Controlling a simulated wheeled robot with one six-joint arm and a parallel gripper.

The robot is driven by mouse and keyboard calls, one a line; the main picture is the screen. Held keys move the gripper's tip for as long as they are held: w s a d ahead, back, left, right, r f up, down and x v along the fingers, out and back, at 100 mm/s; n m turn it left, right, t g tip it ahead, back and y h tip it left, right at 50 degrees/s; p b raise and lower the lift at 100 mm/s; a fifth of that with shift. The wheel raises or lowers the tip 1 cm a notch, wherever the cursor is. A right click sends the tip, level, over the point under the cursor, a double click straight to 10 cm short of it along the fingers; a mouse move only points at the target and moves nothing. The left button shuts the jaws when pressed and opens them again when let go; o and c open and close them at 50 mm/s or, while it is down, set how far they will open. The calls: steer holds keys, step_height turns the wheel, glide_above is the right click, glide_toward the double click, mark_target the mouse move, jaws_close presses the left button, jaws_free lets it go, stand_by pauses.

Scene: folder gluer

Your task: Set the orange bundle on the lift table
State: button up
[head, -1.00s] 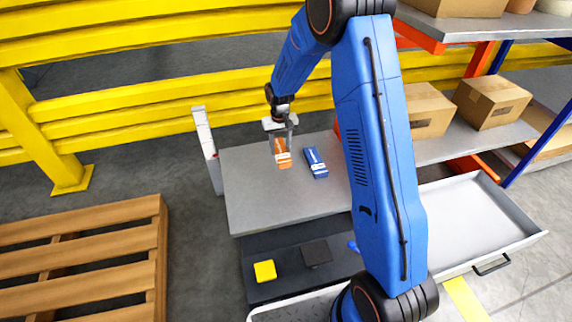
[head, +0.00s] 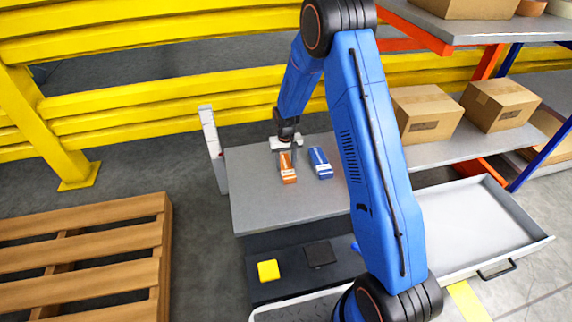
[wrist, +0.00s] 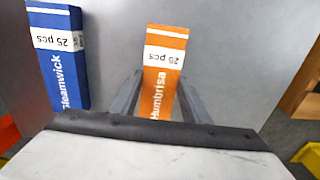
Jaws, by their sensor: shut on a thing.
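The orange bundle (head: 288,173), with a white band, is at the grey top of the lift table (head: 255,200). In the wrist view the orange bundle (wrist: 165,60) reads "Humbrisa" and "25 pcs" and stands between my two fingers. My gripper (head: 285,153) is shut on it from above; it also shows in the wrist view (wrist: 158,98). The bundle looks to be on or very close to the table top; I cannot tell if it touches. A blue bundle (head: 320,163) lies to its right, apart from it, and reads "Gleamwick" in the wrist view (wrist: 58,55).
A white post (head: 213,145) stands at the table's left edge. Yellow rails (head: 170,115) run behind. A shelf with cardboard boxes (head: 500,103) and an open drawer (head: 465,225) are at right. A wooden pallet (head: 85,265) lies at left. The table's front left is clear.

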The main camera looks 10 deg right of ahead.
steer(key=shift+f, duration=0.1)
steer(key=o, duration=1.1)
step_height(320, 180, up, 12)
steer(key=shift+r, duration=0.2)
step_height(320, 180, up, 13)
steer(key=t, duration=0.1)
glide_above(286, 166)
steer(key=s+d, duration=0.3)
steer(key=s, duration=0.4)
steer(key=s+d+r+t, duration=0.1)
steer(key=s+d+r, duration=0.1)
steer(key=s+r, duration=0.95)
steer(key=s+d+r+t, duration=0.1)
steer(key=s, duration=1.2)
steer(key=s+d+r+t, duration=0.1)
steer(key=s+d, duration=0.1)
steer(key=s, duration=1)
steer(key=shift+s+r+t, duration=0.35)
steer(key=shift+s+t, duration=0.05)
